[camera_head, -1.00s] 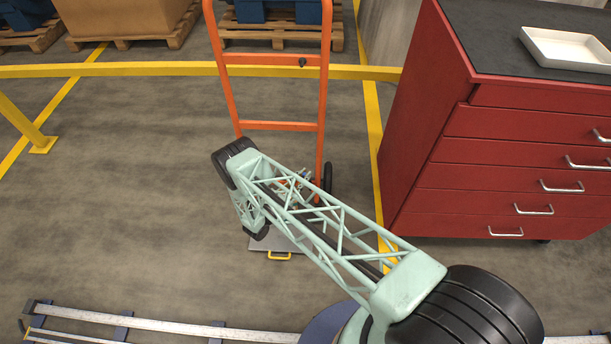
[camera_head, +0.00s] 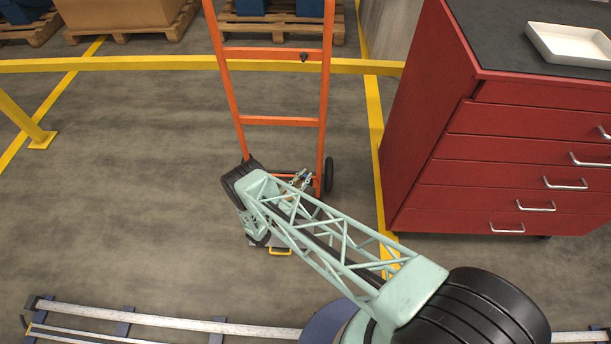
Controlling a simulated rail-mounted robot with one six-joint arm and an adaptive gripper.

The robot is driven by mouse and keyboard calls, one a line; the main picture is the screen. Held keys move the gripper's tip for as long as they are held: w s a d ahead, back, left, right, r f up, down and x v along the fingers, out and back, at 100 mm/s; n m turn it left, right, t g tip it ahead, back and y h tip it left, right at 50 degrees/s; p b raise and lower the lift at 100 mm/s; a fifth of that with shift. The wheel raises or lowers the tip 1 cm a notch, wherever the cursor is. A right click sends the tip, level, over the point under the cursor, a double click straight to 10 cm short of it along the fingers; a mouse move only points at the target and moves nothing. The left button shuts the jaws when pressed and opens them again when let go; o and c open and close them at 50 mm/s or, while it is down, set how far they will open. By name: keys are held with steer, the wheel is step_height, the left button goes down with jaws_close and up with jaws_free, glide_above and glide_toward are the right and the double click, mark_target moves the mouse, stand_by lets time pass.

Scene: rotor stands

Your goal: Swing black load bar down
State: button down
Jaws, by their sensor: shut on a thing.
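The black load bar cannot be made out; my arm covers the lower part of the orange hand truck (camera_head: 280,121). The hand truck stands upright on the floor. A grey plate with a yellow handle (camera_head: 280,251) shows at its foot, partly behind my arm. Small metallic and coloured parts (camera_head: 300,181) show low between the truck's rails, just above my lattice arm. My pale green arm reaches from the lower right to the truck's foot, and its far end bends down there. My gripper's fingers are hidden behind the arm, so what they touch does not show.
A red drawer cabinet (camera_head: 500,150) with a white tray (camera_head: 570,44) on top stands close to the right. A yellow rail (camera_head: 120,64) runs behind the truck. A metal floor rail (camera_head: 170,321) lies in front. The floor at left is clear.

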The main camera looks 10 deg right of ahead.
steer(key=c, duration=2.7)
jaws_free()
steer(key=shift+s+a, duration=0.1)
steer(key=shift+v, duration=5.9)
steer(key=shift+o, duration=0.3)
